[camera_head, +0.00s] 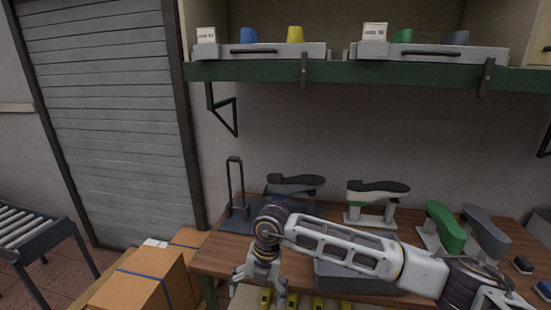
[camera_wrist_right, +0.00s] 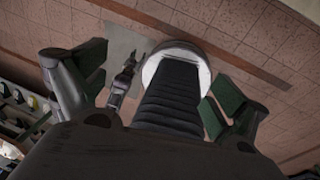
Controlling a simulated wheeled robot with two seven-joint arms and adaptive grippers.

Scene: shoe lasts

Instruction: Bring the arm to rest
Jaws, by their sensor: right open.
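My right arm (camera_head: 345,248) reaches in from the right, across the front of the wooden workbench. My right gripper (camera_head: 258,290) hangs at its end near the bench's front left corner, pointing down. Its jaws are apart with nothing between them; in the right wrist view the two dark finger pads (camera_wrist_right: 160,82) stand wide apart over the floor. My left gripper does not show in the head view.
Dark (camera_head: 295,184), black-topped white (camera_head: 375,196), green (camera_head: 445,228) and grey (camera_head: 485,232) shoe lasts stand on the bench (camera_head: 228,254). Cardboard boxes (camera_head: 145,282) stand left of it. A green shelf (camera_head: 330,71) with trays is above. A roller conveyor (camera_head: 35,232) is far left.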

